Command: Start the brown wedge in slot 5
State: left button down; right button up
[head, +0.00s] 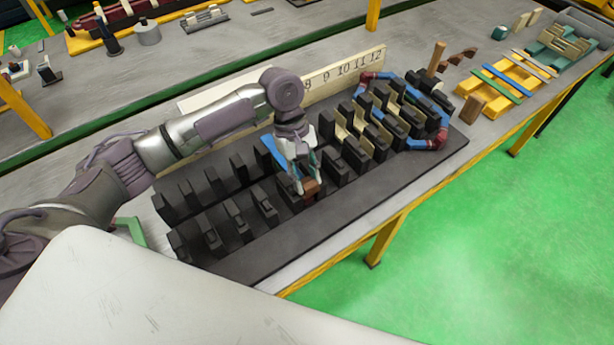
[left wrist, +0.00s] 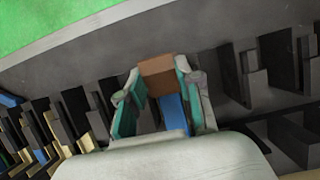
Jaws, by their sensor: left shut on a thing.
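My left gripper (head: 304,180) is shut on a brown wedge (head: 311,187) over the black slotted stator (head: 343,205). In the left wrist view the brown wedge (left wrist: 157,75) sits between the teal-padded fingers. A blue strip (left wrist: 173,112) lies just behind the wedge there, and its other end (head: 271,150) shows behind the gripper in the head view. The wedge is low, at the near row of black teeth. I cannot tell whether its tip is inside a slot, nor read that slot's number. My right gripper is not in view.
A blue and red coil (head: 381,77) loops around the stator's right end, where cream liners sit in slots. A numbered board (head: 345,68) stands behind, partly hidden by my arm. A brown block (head: 470,106) and a yellow rack (head: 512,85) are at right. The left slots look empty.

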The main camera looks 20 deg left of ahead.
pick_arm(q)
jog(key=shift+w+a+p, duration=0.3)
jog(key=shift+a, duration=0.15)
jog(key=c, duration=0.7)
grip_release()
jog(key=v, duration=1.2)
